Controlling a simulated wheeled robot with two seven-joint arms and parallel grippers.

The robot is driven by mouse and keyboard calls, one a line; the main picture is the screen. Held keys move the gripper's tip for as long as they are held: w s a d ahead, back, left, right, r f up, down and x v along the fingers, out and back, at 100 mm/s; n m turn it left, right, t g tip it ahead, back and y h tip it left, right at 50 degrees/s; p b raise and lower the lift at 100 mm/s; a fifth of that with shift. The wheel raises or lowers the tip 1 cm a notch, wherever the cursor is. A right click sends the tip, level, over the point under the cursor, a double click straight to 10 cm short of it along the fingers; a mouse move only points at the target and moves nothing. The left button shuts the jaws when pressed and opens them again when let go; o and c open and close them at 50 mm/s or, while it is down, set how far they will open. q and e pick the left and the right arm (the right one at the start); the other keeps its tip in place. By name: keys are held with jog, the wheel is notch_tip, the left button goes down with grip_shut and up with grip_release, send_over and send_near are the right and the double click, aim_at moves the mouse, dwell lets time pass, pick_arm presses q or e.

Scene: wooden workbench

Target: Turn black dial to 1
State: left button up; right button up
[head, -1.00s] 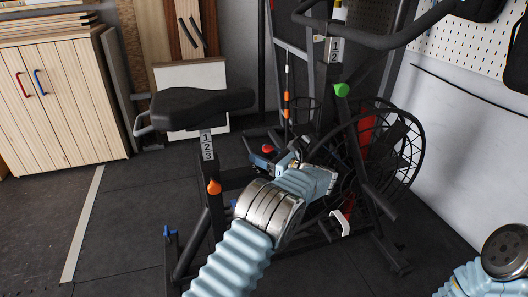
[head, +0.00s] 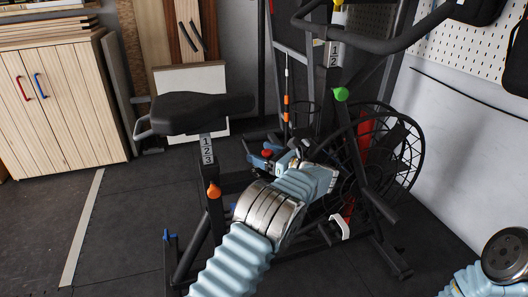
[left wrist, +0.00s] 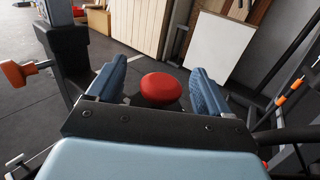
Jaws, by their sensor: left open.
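An exercise bike stands in front of me. A red round knob (head: 267,153) sits low on its frame, just past my left gripper (head: 277,158). In the left wrist view the red knob (left wrist: 161,88) shows between the two blue fingers of my left gripper (left wrist: 160,72), with gaps on both sides. The left gripper is open and holds nothing. A dark part under the red knob is mostly hidden, and I cannot tell whether it is the black dial. No dial marked with a 1 is clear. My right gripper is out of view; only part of my right arm shows.
The bike's seat (head: 195,110) has a post plate (head: 207,149) marked 1, 2, 3 and an orange knob (head: 214,190). A green knob (head: 341,94) is on the handlebar side. A caged wheel (head: 405,155) stands to the right. Floor is clear at left.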

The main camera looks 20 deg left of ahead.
pick_arm(q)
jog(key=s+d+r, duration=0.4)
jog(key=s+r, duration=0.7)
jog(key=s, duration=0.2)
jog(key=shift+s, duration=0.2)
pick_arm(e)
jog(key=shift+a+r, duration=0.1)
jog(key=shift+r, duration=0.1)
